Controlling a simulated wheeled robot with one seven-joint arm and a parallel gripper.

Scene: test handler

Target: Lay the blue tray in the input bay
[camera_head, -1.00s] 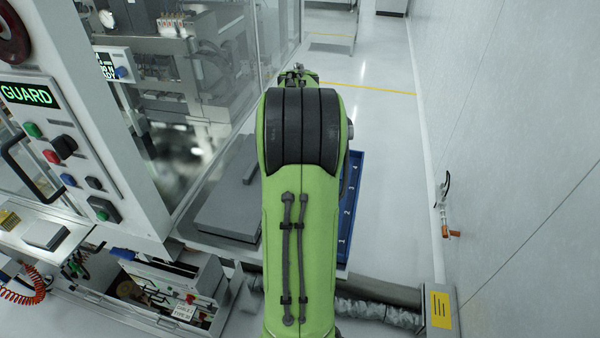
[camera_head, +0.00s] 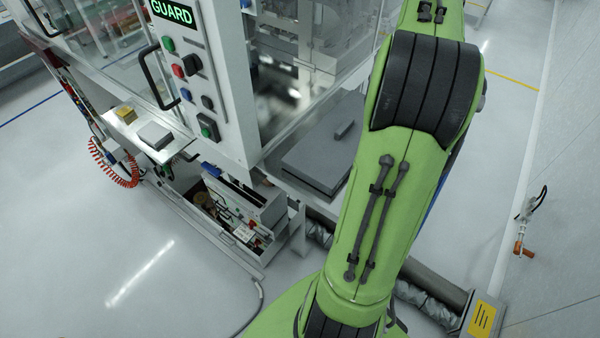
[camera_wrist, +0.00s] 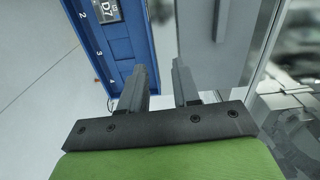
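The blue tray (camera_wrist: 92,32) is at the upper left of the wrist view, with white numbers along its left side and a dark label reading D7 inside it. In the head view my green arm hides most of it; only a blue sliver (camera_head: 432,203) shows. My gripper (camera_wrist: 161,76) has its two dark fingers apart, with a gap between them. The left finger overlaps the tray's right edge in the picture; I cannot tell whether it touches. My gripper is hidden in the head view. I cannot make out a marked input bay.
A grey slab (camera_head: 312,164) with a small dark bar (camera_head: 344,129) lies beside the glazed machine. The guard panel (camera_head: 190,75) and an open drawer unit (camera_head: 240,208) stand left of my arm. A pipe (camera_head: 435,284) crosses the floor. Floor at lower left is clear.

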